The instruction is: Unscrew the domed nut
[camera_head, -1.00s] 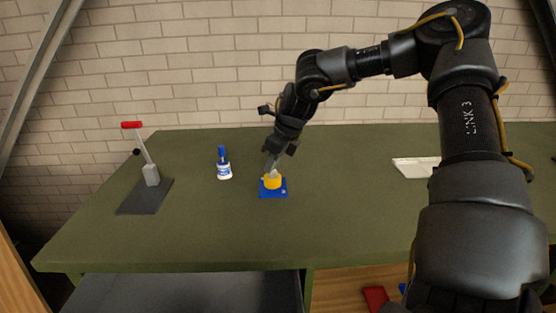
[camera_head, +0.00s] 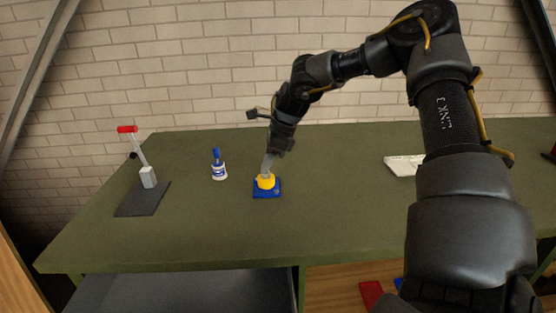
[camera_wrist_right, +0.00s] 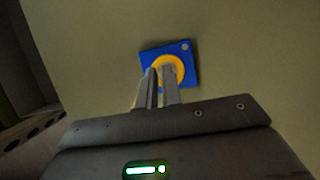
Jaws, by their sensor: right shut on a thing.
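A blue square base (camera_head: 266,194) lies on the green table and carries a yellow round collar (camera_head: 264,183). In the right wrist view the blue base (camera_wrist_right: 187,52) and the yellow ring (camera_wrist_right: 178,62) sit at the fingertips. A small grey domed nut (camera_wrist_right: 168,72) shows within the ring, partly hidden by the fingers. My right gripper (camera_head: 267,168) points down from above, its fingertips closed on the nut at the collar; it also shows in the right wrist view (camera_wrist_right: 160,75). My left gripper is not in view.
A blue-and-white bottle (camera_head: 219,168) stands just left of the base. A lever with a red handle (camera_head: 127,129) stands on a dark plate (camera_head: 142,200) farther left. A white tray (camera_head: 402,165) lies to the right. The table front is clear.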

